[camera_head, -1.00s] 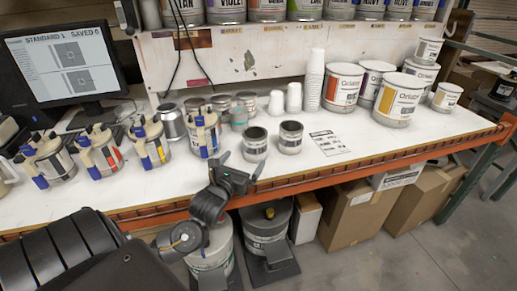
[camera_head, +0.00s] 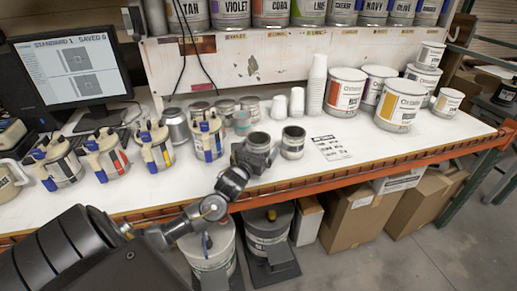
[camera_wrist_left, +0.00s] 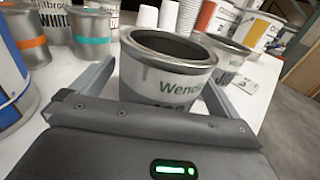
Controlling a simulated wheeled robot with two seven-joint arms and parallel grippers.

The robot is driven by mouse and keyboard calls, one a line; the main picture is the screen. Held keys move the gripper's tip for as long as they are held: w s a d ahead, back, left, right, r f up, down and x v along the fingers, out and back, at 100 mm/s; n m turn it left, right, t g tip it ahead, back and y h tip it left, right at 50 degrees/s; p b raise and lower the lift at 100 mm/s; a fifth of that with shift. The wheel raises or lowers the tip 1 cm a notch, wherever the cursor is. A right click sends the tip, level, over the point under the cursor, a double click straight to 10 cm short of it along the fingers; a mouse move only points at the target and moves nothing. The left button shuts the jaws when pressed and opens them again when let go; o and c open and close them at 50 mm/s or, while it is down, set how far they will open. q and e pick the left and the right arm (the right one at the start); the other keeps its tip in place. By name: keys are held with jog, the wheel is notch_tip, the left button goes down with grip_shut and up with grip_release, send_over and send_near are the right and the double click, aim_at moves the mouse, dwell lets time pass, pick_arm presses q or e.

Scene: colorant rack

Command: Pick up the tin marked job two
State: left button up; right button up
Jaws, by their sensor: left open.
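Two small grey open tins with pale labels stand side by side on the white bench. The left tin (camera_head: 258,138) is partly hidden by my left gripper (camera_head: 254,155). In the left wrist view this tin (camera_wrist_left: 165,82) stands upright between my open fingers, its label starting "Wend"; the larger print below is mostly hidden by the gripper body. The right tin (camera_head: 293,144) stands free of the gripper. In the left wrist view this other tin (camera_wrist_left: 229,58) shows large print beginning "JO". I cannot read a job number on either. My right gripper is not in view.
Handled colorant canisters (camera_head: 157,150) stand to the left. White cup stacks (camera_head: 317,88) and a printed sheet (camera_head: 331,148) are behind and right of the tins. Large paint cans (camera_head: 400,108) stand further right. The bench's front edge (camera_head: 330,175) is orange.

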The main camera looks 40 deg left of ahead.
pick_arm(q)
jog(key=shift+w, duration=0.2)
jog(key=shift+c, duration=0.8)
jog(key=c, duration=0.9)
jog(key=shift+o, duration=0.2)
jog(key=shift+r, duration=0.1)
